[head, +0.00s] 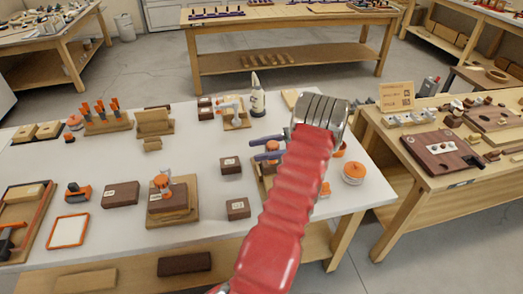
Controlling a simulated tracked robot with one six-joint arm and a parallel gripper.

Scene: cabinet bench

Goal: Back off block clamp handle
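My gripper (259,149) shows left of my red arm, with two dark bluish fingers parted and pointing left. An orange part (272,145) shows between the fingers near their base; I cannot tell whether they touch it. Below them is a wooden base (266,187), mostly hidden by my arm, so its clamp and handle are not clear. Another wooden fixture (180,214) at centre left has a dark block (167,197) with an orange clamp handle (162,181) on top. A third fixture (238,121) at the back holds a white and orange clamp (230,106).
The white bench (205,150) carries dark blocks, including one (238,208) close to the arm. An orange round container (354,173) is near the right edge. A wooden bench (410,165) stands at right.

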